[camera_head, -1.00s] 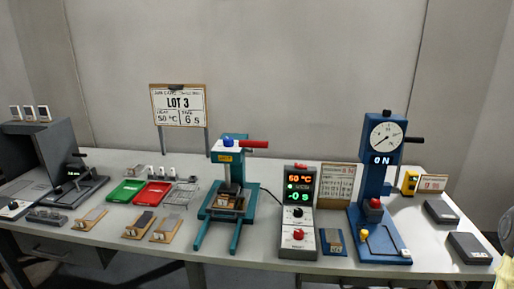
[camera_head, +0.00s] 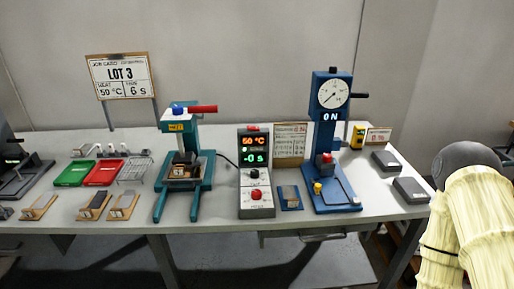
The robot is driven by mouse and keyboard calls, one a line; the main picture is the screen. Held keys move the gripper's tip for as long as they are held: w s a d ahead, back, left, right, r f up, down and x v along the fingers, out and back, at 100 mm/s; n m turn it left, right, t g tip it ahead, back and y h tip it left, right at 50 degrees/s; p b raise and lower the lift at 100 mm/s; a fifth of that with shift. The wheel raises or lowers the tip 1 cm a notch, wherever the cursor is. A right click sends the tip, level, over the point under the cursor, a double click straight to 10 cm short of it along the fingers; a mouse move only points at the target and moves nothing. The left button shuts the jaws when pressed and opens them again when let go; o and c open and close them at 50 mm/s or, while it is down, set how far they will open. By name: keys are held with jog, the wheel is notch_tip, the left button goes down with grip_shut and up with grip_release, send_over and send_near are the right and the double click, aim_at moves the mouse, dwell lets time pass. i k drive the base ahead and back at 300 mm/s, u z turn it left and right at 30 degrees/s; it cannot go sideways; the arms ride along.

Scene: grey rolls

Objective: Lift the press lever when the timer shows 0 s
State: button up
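The teal press (camera_head: 186,150) stands on the bench left of the picture's middle. Its lever (camera_head: 203,109) has a red grip and points right, about level, at the top. A small block sits on the press's base under the head. The timer box (camera_head: 256,170) stands right of the press and reads 50 °C in orange and what looks like -0 s in green. My arm, in a pale yellow cover, shows at the lower right, apart from the bench things. The gripper's fingers cannot be seen.
A blue gauge stand (camera_head: 328,140) marked ON stands right of the timer. Green (camera_head: 75,173) and red (camera_head: 104,172) trays and a wire rack lie left of the press. A LOT 3 card (camera_head: 120,76) reads 50 °C, 6 s. Two grey blocks lie at the bench's right end.

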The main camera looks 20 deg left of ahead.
aim_at(199, 111)
jog(key=k, duration=1.25)
jog(key=u, duration=0.7)
jog(key=i, duration=1.1)
jog(key=z, duration=0.4)
